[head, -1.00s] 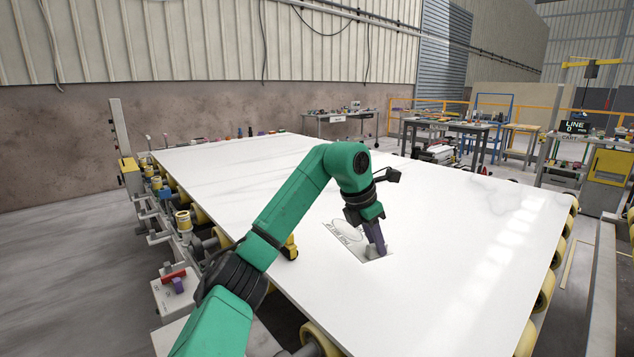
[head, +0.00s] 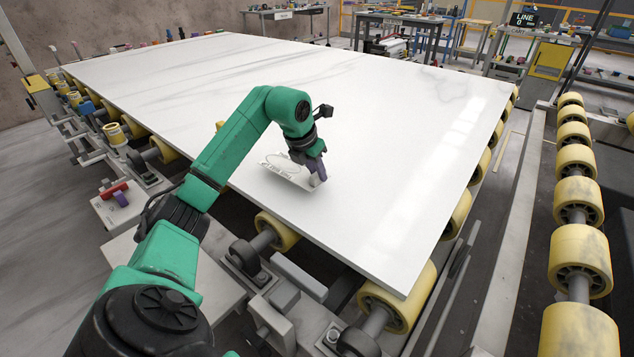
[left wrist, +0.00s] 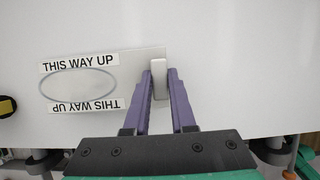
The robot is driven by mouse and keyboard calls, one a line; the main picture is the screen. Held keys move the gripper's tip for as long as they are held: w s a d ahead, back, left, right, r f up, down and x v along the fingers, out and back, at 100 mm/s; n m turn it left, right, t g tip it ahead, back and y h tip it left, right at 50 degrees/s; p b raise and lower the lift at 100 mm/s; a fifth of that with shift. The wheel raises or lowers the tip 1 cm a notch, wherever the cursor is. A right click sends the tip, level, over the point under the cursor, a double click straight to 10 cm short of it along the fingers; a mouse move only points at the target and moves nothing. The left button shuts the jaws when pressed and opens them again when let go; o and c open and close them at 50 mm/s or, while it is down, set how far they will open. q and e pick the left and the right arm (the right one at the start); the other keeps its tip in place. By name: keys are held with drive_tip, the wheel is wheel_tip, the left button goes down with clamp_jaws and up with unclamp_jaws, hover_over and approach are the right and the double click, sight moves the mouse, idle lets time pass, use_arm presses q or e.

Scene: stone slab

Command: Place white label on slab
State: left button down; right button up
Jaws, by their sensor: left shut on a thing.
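The white label (head: 281,171) shows over the near part of the white slab (head: 360,110). In the left wrist view the label (left wrist: 78,84) carries an oval outline and two "THIS WAY UP" strips, one of them upside down. My left gripper (head: 318,176) points down at the label's right end. In the left wrist view its purple fingers (left wrist: 160,85) are shut on a small pale block (left wrist: 158,66) at that end. I cannot tell whether the label touches the slab or hangs just above it. My right gripper is not in view.
The slab lies on yellow rollers (head: 577,204), and more rollers run along the right. Workbenches (head: 400,22) stand behind. Most of the slab is bare.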

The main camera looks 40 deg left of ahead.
use_arm(q)
drive_tip(key=shift+f, duration=1.35)
drive_tip(key=shift+f, duration=0.1)
drive_tip(key=c, duration=0.8)
unclamp_jaws()
drive_tip(key=shift+o, duration=0.2)
drive_tip(key=v, duration=1.2)
drive_tip(key=shift+w, duration=0.1)
